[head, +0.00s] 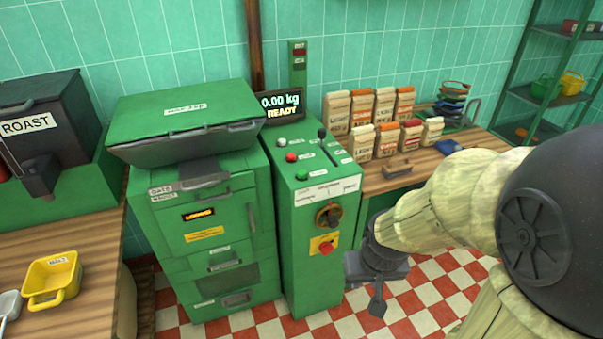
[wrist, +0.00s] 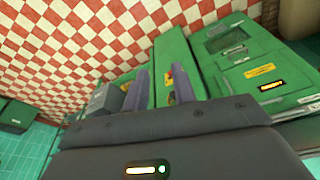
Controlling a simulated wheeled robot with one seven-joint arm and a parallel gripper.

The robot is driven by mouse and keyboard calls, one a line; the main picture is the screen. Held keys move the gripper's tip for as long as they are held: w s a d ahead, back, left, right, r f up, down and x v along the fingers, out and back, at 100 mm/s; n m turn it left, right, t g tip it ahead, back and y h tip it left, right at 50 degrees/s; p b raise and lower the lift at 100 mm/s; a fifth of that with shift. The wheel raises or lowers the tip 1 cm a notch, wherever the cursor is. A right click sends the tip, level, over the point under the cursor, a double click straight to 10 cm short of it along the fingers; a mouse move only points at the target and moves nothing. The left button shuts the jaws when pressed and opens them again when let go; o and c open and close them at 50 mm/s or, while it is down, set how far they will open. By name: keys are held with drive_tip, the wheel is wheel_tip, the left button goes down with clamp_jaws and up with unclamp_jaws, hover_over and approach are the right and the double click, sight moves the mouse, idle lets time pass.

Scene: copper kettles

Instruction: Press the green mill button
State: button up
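The green button (head: 302,175) is on the sloped top of the narrow green control cabinet (head: 309,223) in the head view. It is the nearest of a column with a red button (head: 291,157) and a white button (head: 282,142). My gripper (head: 372,286) hangs low to the right of the cabinet, below its top and apart from the button. In the wrist view my gripper (wrist: 159,82) shows two separated fingers with nothing between them. The green button cannot be made out in the wrist view.
A rotary knob (head: 328,214) and a red-and-yellow switch (head: 325,246) are on the cabinet front. The large green mill (head: 212,240) adjoins on the left. Coffee bags (head: 361,143) stand on the wooden counter (head: 446,162). Checkered floor is clear in front.

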clamp_jaws()
idle(1.4)
